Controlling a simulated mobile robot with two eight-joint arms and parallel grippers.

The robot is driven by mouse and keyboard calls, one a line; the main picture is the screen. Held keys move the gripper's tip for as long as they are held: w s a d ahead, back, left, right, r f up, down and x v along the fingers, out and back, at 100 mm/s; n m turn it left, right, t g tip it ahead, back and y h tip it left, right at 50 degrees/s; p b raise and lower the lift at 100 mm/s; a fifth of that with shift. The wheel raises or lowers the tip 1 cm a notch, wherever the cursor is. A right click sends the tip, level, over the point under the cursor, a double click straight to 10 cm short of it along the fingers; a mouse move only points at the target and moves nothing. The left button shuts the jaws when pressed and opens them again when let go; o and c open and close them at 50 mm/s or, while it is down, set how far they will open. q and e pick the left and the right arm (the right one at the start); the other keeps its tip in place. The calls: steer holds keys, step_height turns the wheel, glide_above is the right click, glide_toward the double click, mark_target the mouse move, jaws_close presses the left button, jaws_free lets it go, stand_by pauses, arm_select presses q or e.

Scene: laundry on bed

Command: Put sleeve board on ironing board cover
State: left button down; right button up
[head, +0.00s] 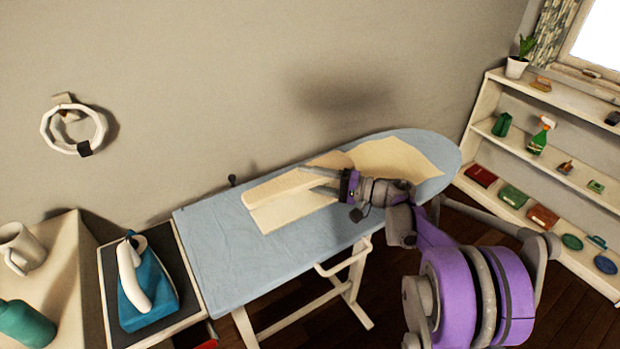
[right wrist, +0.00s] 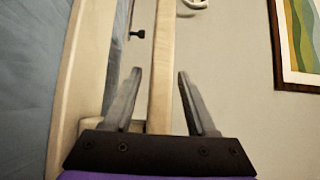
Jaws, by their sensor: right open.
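The cream sleeve board (head: 285,188) lies on the blue ironing board (head: 225,262), left of its middle, with a long upper plank above a flat base. A flat cream piece (head: 405,160) lies at the ironing board's right end; I cannot tell whether this or the blue cloth is the ironing board cover. My right gripper (head: 322,180) is open at the sleeve board's right part. In the right wrist view, the sleeve board's plank (right wrist: 161,60) runs between the spread fingers (right wrist: 157,85), with gaps on both sides. My left gripper is not in view.
A teal iron (head: 150,290) stands on a dark-topped stand at the ironing board's left end. A mug (head: 22,247) and teal bottle (head: 25,323) are further left. A white shelf (head: 487,103) stands at right. The board's left front area is clear.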

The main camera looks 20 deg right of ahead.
steer(key=shift+r, duration=0.25)
steer(key=v, duration=1.2)
steer(key=shift+f, duration=0.1)
